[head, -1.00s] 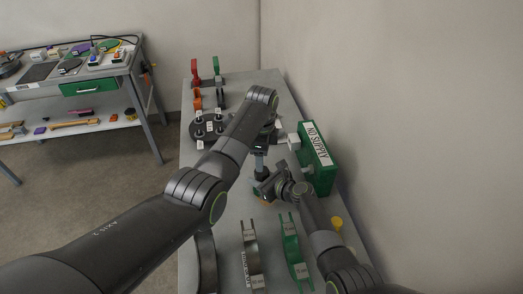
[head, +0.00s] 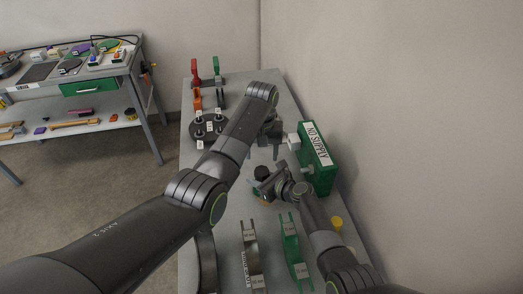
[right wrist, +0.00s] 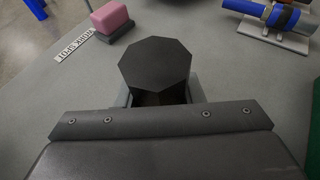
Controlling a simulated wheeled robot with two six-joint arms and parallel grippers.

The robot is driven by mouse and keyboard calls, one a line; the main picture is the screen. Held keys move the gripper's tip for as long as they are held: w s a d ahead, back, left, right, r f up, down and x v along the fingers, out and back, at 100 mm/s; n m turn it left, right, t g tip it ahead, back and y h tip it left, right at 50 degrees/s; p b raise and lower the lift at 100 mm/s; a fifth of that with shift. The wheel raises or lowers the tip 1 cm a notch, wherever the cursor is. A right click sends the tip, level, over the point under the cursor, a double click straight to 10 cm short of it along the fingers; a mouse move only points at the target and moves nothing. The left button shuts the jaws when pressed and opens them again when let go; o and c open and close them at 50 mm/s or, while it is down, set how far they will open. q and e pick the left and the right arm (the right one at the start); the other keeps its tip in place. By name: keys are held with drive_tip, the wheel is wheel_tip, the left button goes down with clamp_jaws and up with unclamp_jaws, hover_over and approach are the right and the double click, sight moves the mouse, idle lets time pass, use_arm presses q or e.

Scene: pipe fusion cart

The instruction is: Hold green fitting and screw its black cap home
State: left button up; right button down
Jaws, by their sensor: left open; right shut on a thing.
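The black cap (head: 261,172) shows as a small dark disc on the cart, just beyond my right gripper (head: 263,184). In the right wrist view the cap (right wrist: 155,65) is a faceted black piece, seen from above, standing between my right fingers. My right gripper is shut on the piece under the cap. No green of the fitting shows there; the cap and gripper hide it, so I cannot tell how far down the cap sits. My left gripper (head: 274,138) is open, above and beyond the cap and apart from it, partly hidden by its own wrist.
A green box (head: 320,165) marked NO SUPPLY stands at the right by the wall. A dark round stand (head: 208,130) is left. In the right wrist view, a pink block (right wrist: 110,18) and blue pipe (right wrist: 275,14) lie beyond.

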sight(261, 171)
use_arm(q)
drive_tip(key=n, duration=0.7)
drive_tip(key=shift+s+r+n, duration=0.1)
drive_tip(key=shift+r+n, duration=0.2)
drive_tip(key=shift+f, duration=4)
drive_tip(key=shift+c, duration=0.4)
drive_tip(key=c, duration=0.7)
drive_tip(key=o, duration=0.9)
drive_tip(key=shift+c, duration=0.2)
